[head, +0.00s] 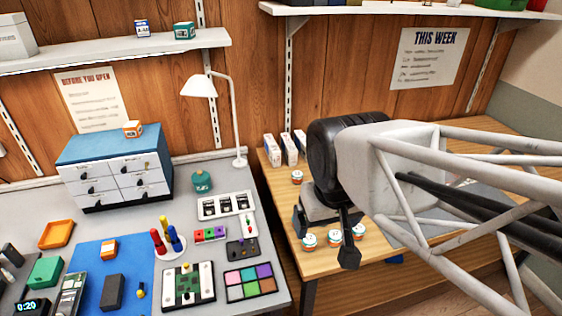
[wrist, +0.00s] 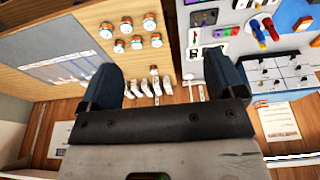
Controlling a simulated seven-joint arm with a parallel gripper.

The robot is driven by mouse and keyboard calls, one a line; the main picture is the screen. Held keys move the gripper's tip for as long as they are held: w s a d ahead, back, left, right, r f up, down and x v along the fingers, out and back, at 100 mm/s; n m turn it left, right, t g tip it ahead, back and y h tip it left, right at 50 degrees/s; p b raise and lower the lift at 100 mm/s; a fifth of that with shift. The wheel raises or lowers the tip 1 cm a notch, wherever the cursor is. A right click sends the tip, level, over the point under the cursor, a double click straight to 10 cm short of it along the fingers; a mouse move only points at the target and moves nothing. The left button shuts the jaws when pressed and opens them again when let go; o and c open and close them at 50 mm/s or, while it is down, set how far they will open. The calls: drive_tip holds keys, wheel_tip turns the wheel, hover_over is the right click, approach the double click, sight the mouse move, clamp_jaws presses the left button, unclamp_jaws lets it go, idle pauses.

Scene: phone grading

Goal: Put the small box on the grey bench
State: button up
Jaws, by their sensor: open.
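Several small boxes show, and I cannot tell which one the task means. In the head view, an orange and white box (head: 132,128) sits on the blue-topped drawer cabinet (head: 120,165), and another (head: 109,249) lies on the blue mat. A blue and white box (head: 142,27) and a green and white box (head: 184,30) stand on the left wall shelf. The grey bench (head: 222,176) fills the lower left. My gripper (head: 326,236) is over the wooden table, right of the bench. In the wrist view, my gripper (wrist: 165,82) has its fingers apart with nothing held between them.
The wooden table (head: 275,185) carries several small round jars (head: 308,241) and a row of white cartons (head: 285,148) at the back. A white lamp (head: 238,125) rises at the bench's back right. A colour palette (head: 248,281) and circuit board (head: 188,284) occupy the bench front.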

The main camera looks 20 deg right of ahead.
drive_tip(key=shift+c, duration=1.3)
